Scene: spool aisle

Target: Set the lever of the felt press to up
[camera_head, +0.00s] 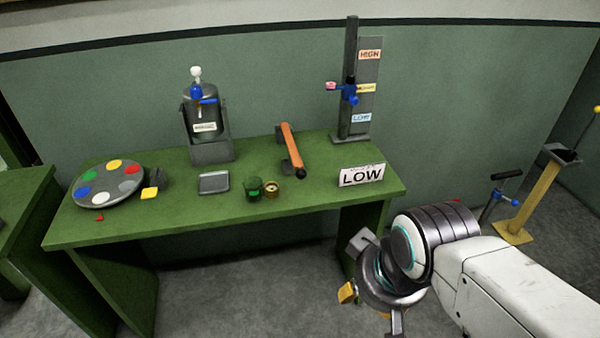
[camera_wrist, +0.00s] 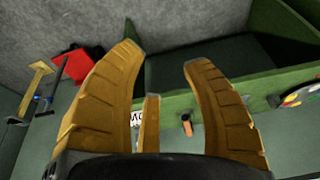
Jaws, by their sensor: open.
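No label reading felt press is legible. An orange bar (camera_head: 291,145) with a black end lies on a grey bracket on the green table, its black end toward me. On the floor at right, a yellow post (camera_head: 538,200) carries a grey box and a thin rod (camera_head: 590,128) slanting up to a yellow knob. I cannot tell which is the press. My gripper (camera_head: 372,300) is in front of the table's right end, apart from both and pointing downward. In the wrist view its yellow fingers (camera_wrist: 160,62) are spread and empty; the orange bar (camera_wrist: 187,125) shows beyond them.
The green table (camera_head: 230,215) holds a colour disc (camera_head: 108,185), a dispenser (camera_head: 205,125), a grey tray (camera_head: 214,182), small cups (camera_head: 262,190), a HIGH/LOW column (camera_head: 352,80) and a LOW sign (camera_head: 362,175). A blue pump (camera_head: 493,205) stands at right. The floor in front is clear.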

